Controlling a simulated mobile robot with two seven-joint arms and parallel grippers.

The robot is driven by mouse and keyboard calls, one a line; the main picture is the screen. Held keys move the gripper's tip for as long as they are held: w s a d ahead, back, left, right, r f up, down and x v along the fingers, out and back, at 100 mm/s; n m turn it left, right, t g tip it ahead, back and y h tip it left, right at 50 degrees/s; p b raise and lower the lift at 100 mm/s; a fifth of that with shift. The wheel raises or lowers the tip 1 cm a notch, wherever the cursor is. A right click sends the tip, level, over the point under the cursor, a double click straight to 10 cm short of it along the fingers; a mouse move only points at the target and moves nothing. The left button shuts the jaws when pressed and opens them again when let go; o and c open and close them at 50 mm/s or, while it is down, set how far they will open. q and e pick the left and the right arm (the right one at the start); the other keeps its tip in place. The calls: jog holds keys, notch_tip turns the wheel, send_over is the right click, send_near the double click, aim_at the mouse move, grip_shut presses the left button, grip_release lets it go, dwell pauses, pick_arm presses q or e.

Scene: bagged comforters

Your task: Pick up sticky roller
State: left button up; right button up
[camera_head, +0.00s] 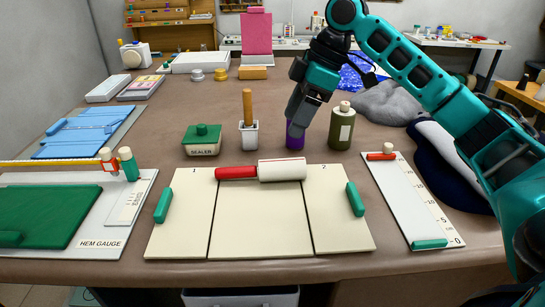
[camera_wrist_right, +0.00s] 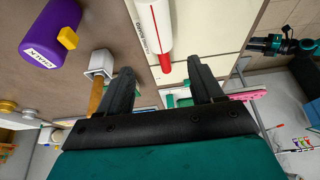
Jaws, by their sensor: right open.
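The sticky roller lies across the back of the cream board on the table, with a white cylinder (camera_head: 282,170) and a red handle (camera_head: 236,173) pointing left. In the right wrist view the white cylinder (camera_wrist_right: 152,22) is at the top middle, ahead of the fingers and apart from them. My right gripper (camera_head: 296,120) reaches in from the right and hangs above and behind the roller. Its two dark fingers (camera_wrist_right: 160,68) are spread and empty in the right wrist view.
A white scale board (camera_head: 410,200) lies right. The cream board's front (camera_head: 260,225) is clear.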

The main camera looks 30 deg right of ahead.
aim_at(271, 162)
jog(key=shift+w+f, duration=0.25)
jog(key=shift+f, duration=0.25)
jog(key=b+x, duration=0.1)
jog(key=x, duration=0.4)
jog(key=shift+a+f, duration=0.25)
jog(key=shift+f, duration=0.1)
jog(key=shift+a+x, duration=0.2)
jog(key=shift+x, duration=2.85)
jog(key=shift+r, duration=0.15)
jog(key=c, duration=1.1)
jog(key=shift+w, duration=0.1)
